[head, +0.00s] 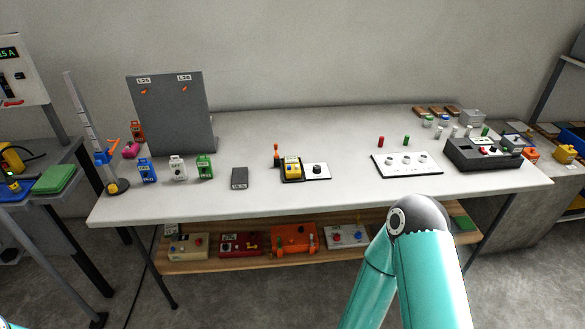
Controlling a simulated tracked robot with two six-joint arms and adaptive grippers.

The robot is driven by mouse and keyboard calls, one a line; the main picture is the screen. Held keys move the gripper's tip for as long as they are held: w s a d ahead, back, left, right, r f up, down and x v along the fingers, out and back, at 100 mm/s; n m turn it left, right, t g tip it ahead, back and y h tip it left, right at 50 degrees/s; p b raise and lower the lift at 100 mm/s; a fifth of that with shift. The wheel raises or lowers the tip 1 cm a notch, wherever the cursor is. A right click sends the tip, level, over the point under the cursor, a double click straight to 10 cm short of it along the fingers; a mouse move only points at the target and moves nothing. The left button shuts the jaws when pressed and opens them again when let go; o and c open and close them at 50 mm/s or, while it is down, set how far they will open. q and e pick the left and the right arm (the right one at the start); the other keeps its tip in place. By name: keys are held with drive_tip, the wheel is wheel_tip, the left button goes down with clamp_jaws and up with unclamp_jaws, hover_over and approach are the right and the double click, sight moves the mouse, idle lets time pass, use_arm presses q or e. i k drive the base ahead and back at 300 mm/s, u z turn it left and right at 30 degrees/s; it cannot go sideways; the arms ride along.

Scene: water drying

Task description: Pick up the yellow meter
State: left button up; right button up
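A small yellow meter (292,166) with a dark front stands near the middle of the white table (345,194). It sits in or on a dark base, beside a white plate with a black knob (317,168). Neither gripper is in view. My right arm shows only as teal links and a grey joint at the lower right, in front of the table's edge and right of the meter. Only a sliver of teal shows at the bottom left corner.
An orange-topped stick (276,154) stands just left of the meter, and a dark grey block (239,178) lies further left. A white panel with knobs (406,164) lies to the right. A grey upright board (172,115) stands at the back left. Bare tabletop lies behind the meter.

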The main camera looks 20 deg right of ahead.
sight(294, 173)
drive_tip(key=z, duration=0.05)
drive_tip(key=i, duration=1)
drive_tip(key=u, duration=0.05)
